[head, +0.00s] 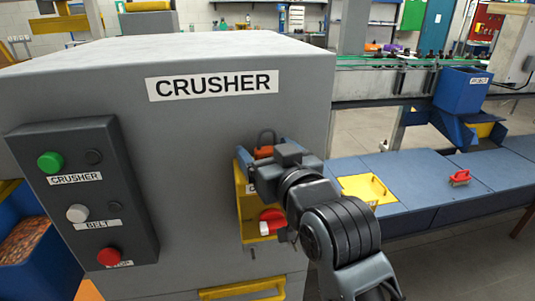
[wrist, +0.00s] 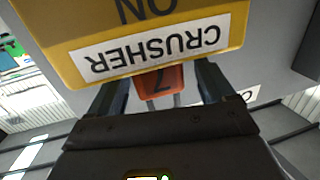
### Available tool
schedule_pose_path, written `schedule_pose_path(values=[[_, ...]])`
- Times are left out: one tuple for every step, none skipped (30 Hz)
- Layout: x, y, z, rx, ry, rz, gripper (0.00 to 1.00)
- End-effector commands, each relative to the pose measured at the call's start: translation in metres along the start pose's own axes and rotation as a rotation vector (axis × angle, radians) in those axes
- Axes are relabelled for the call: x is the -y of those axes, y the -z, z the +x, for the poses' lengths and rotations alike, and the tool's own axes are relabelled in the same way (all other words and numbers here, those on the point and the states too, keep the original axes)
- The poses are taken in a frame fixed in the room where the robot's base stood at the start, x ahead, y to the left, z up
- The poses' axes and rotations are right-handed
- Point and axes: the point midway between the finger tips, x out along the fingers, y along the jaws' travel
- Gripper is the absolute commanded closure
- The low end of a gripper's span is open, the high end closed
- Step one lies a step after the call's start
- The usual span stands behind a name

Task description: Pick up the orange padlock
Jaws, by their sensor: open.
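The orange padlock (head: 264,152) is at the top of the yellow switch box (head: 245,215) on the crusher's side, its dark shackle pointing up in the head view. My gripper (head: 266,150) is at the padlock, with its fingers spread to either side. In the wrist view the orange padlock (wrist: 160,80), marked with a 7-like digit, shows between the two fingers of my gripper (wrist: 160,85), beside the yellow plate's CRUSHER label. The fingers are open. I cannot tell whether either finger touches the padlock; part of it is hidden by my gripper.
The grey crusher (head: 200,60) fills the left side. A button panel (head: 85,190) is on its face. A red-and-white switch handle (head: 271,221) sits just below my gripper. Blue covers (head: 410,170) to the right carry a yellow handled plate (head: 368,188) and a red item (head: 460,178).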

Motion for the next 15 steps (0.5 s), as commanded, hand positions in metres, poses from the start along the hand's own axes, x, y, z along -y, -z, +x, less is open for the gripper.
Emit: schedule_pose_path(values=[[-0.0001, -0.0001, -0.0001, 0.0, 0.0, 0.0, 0.2], [-0.0001, -0.0001, -0.0002, 0.0, 0.0, 0.0, 0.23], [-0.0001, -0.0001, -0.0002, 0.0, 0.0, 0.0, 0.26], [-0.0002, -0.0001, -0.0002, 0.0, 0.0, 0.0, 0.29], [-0.0002, -0.0001, -0.0002, 0.0, 0.0, 0.0, 0.32], [-0.0002, -0.0001, -0.0003, 0.0, 0.0, 0.0, 0.36], [-0.0002, -0.0001, -0.0003, 0.0, 0.0, 0.0, 0.39], [-0.0002, -0.0002, -0.0003, 0.0, 0.0, 0.0, 0.42], [-0.0002, -0.0002, -0.0003, 0.0, 0.0, 0.0, 0.45], [-0.0003, -0.0001, -0.0003, 0.0, 0.0, 0.0, 0.48], [-0.0003, -0.0002, -0.0003, 0.0, 0.0, 0.0, 0.51], [-0.0003, -0.0002, -0.0003, 0.0, 0.0, 0.0, 0.55], [-0.0003, -0.0002, -0.0004, 0.0, 0.0, 0.0, 0.58], [-0.0003, -0.0002, -0.0004, 0.0, 0.0, 0.0, 0.61], [-0.0003, -0.0002, -0.0004, 0.0, 0.0, 0.0, 0.65]])
